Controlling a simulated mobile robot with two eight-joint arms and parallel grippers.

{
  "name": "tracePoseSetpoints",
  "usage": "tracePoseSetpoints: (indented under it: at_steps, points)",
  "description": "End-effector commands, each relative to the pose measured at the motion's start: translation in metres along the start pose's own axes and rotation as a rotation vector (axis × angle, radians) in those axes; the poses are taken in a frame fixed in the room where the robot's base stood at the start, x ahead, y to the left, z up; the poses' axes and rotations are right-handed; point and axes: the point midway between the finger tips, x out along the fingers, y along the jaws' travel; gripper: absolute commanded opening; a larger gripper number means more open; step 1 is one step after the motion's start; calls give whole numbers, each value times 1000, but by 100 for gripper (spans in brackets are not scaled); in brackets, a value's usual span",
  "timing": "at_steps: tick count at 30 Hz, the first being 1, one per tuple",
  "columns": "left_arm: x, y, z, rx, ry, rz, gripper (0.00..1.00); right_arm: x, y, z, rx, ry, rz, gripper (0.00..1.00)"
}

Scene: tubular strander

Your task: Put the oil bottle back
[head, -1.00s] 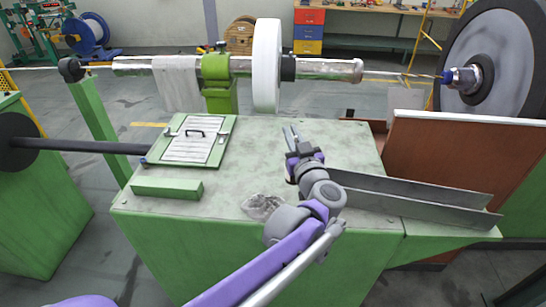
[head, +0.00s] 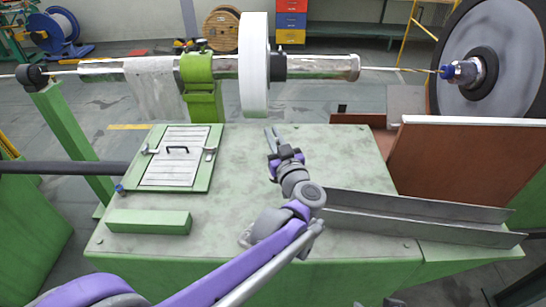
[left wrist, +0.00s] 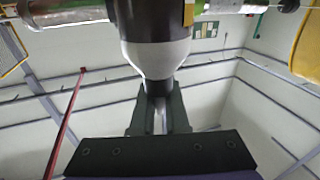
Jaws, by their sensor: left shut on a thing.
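My left gripper (head: 272,137) is above the green machine top, below the white disc. In the left wrist view the gripper (left wrist: 157,105) is shut around the dark neck of what looks like the oil bottle (left wrist: 155,55). The bottle has a dark body with a yellow patch, a white tapering shoulder and a dark neck. Its body points away from the fingers, and its far end is cut off by the top edge. In the head view I cannot make the bottle out at the fingers. My right gripper is not in view.
A white disc (head: 253,65) and a metal shaft (head: 325,67) run above the bench (head: 345,150). A hatch plate (head: 172,165) and a green block (head: 148,222) lie left. A grey metal channel (head: 410,215) lies right, beside a brown panel (head: 460,165). Bare bench top surrounds the arm.

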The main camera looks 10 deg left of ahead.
Motion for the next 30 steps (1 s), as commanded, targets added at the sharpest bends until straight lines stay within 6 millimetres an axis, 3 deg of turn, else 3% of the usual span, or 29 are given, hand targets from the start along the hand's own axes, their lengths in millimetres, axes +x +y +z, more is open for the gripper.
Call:
tracePoseSetpoints:
  at_steps: [12,24,25,30]
  points:
    - [-2,-3,49,0,0,0,0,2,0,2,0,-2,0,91]
    - [-3,-4,54,0,0,0,0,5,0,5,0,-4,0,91]
    - [-3,-3,55,0,-1,0,14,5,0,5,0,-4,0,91]
    - [-2,-3,53,0,0,0,42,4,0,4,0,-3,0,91]
